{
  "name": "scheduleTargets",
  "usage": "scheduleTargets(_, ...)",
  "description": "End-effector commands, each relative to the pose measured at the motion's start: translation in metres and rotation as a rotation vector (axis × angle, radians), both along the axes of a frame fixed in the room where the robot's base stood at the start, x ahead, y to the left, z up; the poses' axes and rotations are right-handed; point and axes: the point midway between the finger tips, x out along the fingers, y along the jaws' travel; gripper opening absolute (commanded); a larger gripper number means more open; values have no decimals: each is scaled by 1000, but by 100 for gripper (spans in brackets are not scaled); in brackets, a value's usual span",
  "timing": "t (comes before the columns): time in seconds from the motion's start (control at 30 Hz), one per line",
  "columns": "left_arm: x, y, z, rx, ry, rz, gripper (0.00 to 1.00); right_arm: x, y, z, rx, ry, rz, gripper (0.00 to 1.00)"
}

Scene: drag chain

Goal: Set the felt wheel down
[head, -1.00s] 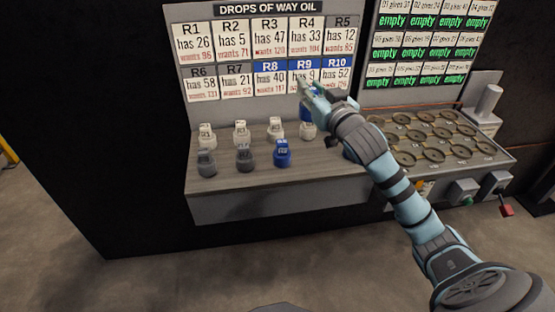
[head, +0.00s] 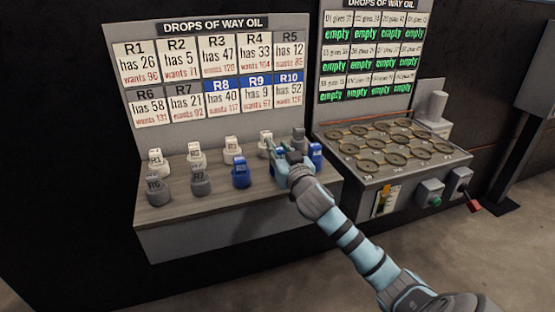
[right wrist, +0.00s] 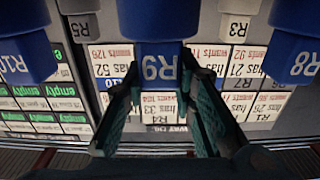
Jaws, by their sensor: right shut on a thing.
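The felt wheel is not clear by shape; the piece in my right gripper is a blue one marked R9, which I take for it. My right gripper (head: 283,166) is low over the right part of the wooden shelf (head: 215,208), shut on the blue R9 piece (right wrist: 160,68). In the right wrist view the fingers (right wrist: 162,98) close on either side of it. In the head view the gripper hides most of it, so I cannot tell whether its base touches the shelf. My left gripper is not in view.
Blue R8 (head: 240,174) and blue R10 (head: 315,155) stand on either side. White R4 (head: 265,143) and grey R5 (head: 298,140) stand behind. A number board (head: 213,75) rises behind the shelf. A tray of round holders (head: 395,147) is on the right.

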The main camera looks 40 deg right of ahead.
Motion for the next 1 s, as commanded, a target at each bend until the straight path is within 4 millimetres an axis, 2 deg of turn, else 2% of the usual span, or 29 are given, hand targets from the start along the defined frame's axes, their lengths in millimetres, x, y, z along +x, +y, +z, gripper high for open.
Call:
scheduleTargets(0.03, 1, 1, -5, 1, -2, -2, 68, 0, 0, -8, 1, 0, 0, 0)
scheduleTargets(0.2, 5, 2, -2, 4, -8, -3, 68, 0, 0, -6, 1, 0, 0, 0)
scheduleTargets(0.23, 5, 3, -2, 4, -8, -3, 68, 0, 0, -6, 1, 1, 0, 28)
scheduleTargets(0.33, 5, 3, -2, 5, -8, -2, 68, 0, 0, -6, 1, 0, 0, 44)
scheduleTargets(0.63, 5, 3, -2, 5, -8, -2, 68, -1, 0, -5, 0, -1, 0, 45)
scheduleTargets(0.73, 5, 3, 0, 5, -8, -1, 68, -7, 2, -5, -3, 0, 1, 45)
scheduleTargets(0.87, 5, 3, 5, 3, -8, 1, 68, -29, 10, -4, -4, 0, 3, 45)
scheduleTargets(1.0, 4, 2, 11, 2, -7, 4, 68, -63, 23, -4, -4, 4, 4, 45)
